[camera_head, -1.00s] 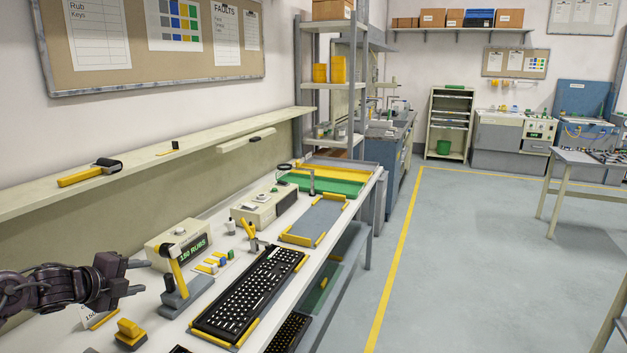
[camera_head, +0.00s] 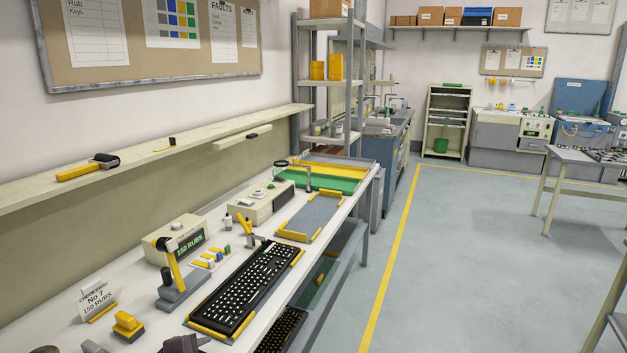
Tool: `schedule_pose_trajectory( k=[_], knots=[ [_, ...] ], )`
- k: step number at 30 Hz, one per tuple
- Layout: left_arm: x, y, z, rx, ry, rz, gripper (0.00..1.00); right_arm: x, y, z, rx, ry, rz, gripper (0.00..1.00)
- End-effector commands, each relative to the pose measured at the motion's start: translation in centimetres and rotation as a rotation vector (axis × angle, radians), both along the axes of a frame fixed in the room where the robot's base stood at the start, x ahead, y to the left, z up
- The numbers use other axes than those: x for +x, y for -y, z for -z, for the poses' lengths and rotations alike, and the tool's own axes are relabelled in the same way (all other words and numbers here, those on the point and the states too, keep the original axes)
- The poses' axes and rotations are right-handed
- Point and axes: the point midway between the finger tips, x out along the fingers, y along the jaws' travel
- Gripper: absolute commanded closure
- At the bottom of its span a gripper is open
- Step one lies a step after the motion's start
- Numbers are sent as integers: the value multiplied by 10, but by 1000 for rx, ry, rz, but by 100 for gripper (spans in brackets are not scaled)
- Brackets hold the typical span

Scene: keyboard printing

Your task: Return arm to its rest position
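No gripper fingers of mine show in the head view. A dark purple-brown piece, which looks like part of my arm, shows at the bottom edge. The black keyboard (camera_head: 246,287) lies between yellow end pieces on the white bench (camera_head: 130,283). A grey stand with a yellow lever (camera_head: 175,268) is left of it. Behind that is a beige counter box (camera_head: 176,240) with a green display reading 150 RUBS. A check card (camera_head: 96,302), reading No 7 150 RUBS, stands at the front left.
A yellow block (camera_head: 128,323) sits near the card. A grey plate (camera_head: 312,215) with yellow edges, another beige box (camera_head: 262,203) and a green tray (camera_head: 325,181) lie farther back. A shelf (camera_head: 140,160) runs along the wall. The floor at right is open.

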Motion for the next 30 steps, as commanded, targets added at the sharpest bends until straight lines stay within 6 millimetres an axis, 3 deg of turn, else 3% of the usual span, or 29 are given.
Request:
schedule_pose_trajectory(
  k=[1,2,6,15,24,30],
  knots=[
    [-29,21,14,-81,-58,-84,57,-1,2,0,-2,-2,-1,64],
    [-45,28,19,-126,-92,-145,57,-1,2,0,-4,-2,-1,64],
    [-108,40,31,-290,-239,-403,57,1,3,0,-3,1,-2,64],
    [-202,41,36,-488,-479,-779,57,2,3,0,-3,2,-2,64],
    [-274,39,30,-611,-667,-1061,57,3,2,0,-2,5,-2,64],
    [-259,40,76,-592,-672,-1052,57,4,1,0,-2,6,-1,64]
  ],
)
